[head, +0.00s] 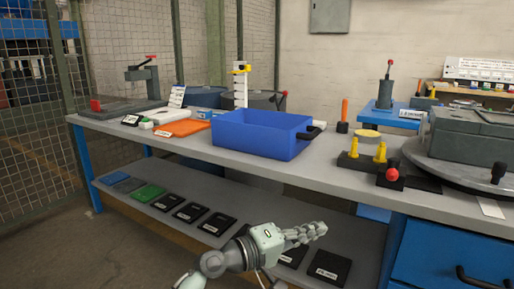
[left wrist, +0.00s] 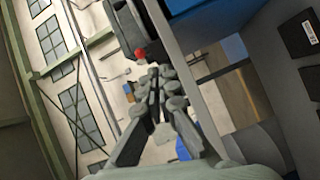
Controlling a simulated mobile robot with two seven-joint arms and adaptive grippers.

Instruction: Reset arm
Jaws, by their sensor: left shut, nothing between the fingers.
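My left gripper (head: 308,232) is in front of the workbench, below the level of its top and before the lower shelf. Its fingers are closed together and hold nothing. It points to the right in the head view. In the left wrist view the closed fingers (left wrist: 160,85) show against the bench edge and the room behind. My right gripper is not in either view.
The workbench top (head: 310,175) holds a blue bin (head: 262,136), a grey housing on a round plate (head: 470,140), yellow pegs (head: 380,152) and a red knob (head: 393,175). Black plates (head: 216,223) and a green plate (head: 148,193) lie on the lower shelf. Blue drawers (head: 450,250) stand at right.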

